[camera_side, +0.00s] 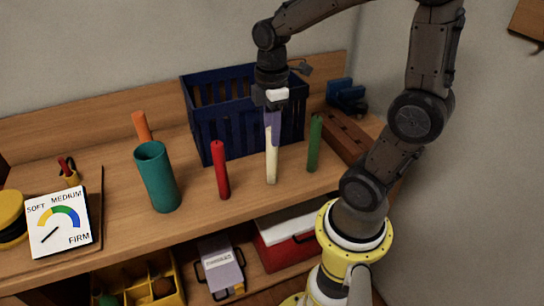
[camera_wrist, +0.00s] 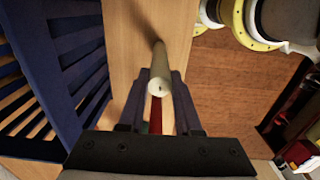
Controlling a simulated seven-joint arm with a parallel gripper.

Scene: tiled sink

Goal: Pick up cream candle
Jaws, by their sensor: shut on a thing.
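The cream candle (camera_side: 272,163) is a tall, slim stick, upright on the wooden bench between a red candle (camera_side: 220,170) and a green candle (camera_side: 314,145). My gripper (camera_side: 272,125) comes down from above and is shut on its upper part, hiding the top in the side view. In the wrist view the cream candle (camera_wrist: 158,83) lies between the two fingers (camera_wrist: 160,90). Its base looks to be on or very near the bench; I cannot tell which. Part of a red stick (camera_wrist: 155,115) shows beyond it.
A blue slatted crate (camera_side: 210,130) stands close behind. A teal cup (camera_side: 158,178) and an orange stick (camera_side: 142,127) are to the left. A dial card (camera_side: 58,222) leans at the far left. A brown block (camera_side: 345,138) lies to the right. The bench's front edge is near.

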